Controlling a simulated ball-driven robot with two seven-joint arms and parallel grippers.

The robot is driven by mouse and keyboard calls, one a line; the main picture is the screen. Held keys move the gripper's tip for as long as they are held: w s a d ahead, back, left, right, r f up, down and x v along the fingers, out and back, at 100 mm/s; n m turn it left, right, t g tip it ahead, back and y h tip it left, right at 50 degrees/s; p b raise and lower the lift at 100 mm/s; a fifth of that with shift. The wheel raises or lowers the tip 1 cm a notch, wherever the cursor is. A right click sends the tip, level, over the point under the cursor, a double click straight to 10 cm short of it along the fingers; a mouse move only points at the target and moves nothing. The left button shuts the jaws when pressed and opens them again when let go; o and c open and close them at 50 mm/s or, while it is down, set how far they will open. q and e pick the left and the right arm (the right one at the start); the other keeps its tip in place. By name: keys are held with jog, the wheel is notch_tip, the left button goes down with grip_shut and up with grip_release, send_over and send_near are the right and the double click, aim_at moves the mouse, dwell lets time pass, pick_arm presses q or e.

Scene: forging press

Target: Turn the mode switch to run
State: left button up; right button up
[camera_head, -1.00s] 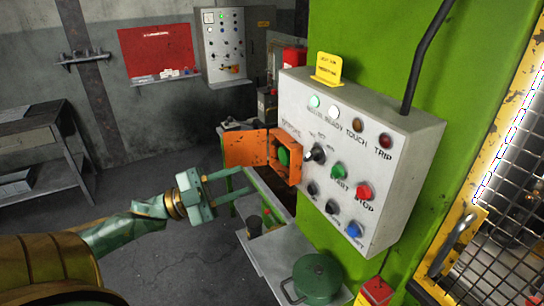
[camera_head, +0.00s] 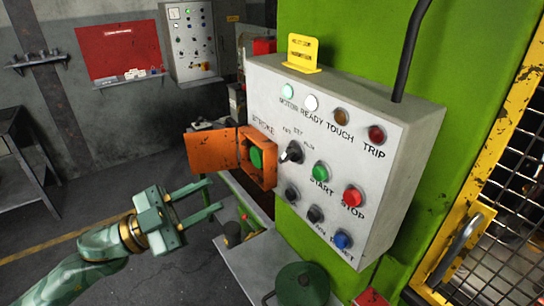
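The mode switch (camera_head: 291,152) is a black rotary knob with a pale pointer on the grey control box (camera_head: 387,180). Short labels stand above it; they are too small to read surely, and I cannot tell which one the pointer marks. My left gripper (camera_head: 207,208) is open and empty, with its two green fingers apart. It is to the left of the box and below the open orange cover, touching nothing that I can see. My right gripper is not in view.
An orange housing (camera_head: 269,177) with a green button (camera_head: 256,158) and its open orange door (camera_head: 211,152) sits left of the switch. Green START (camera_head: 320,170) and red STOP (camera_head: 353,195) buttons are close on its right. A grey shelf (camera_head: 235,273) with a green pot (camera_head: 302,287) lies below.

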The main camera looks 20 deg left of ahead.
aim_at(282, 158)
pick_arm(q)
jog(key=p+x, duration=0.4)
jog(key=x, duration=0.9)
jog(key=shift+w+d+r, duration=0.1)
jog(key=shift+w+d, duration=0.05)
jog(key=shift+w, duration=0.15)
jog(key=shift+w+d+p, duration=0.35)
jog(key=shift+w+d, duration=0.1)
jog(key=shift+d, duration=0.1)
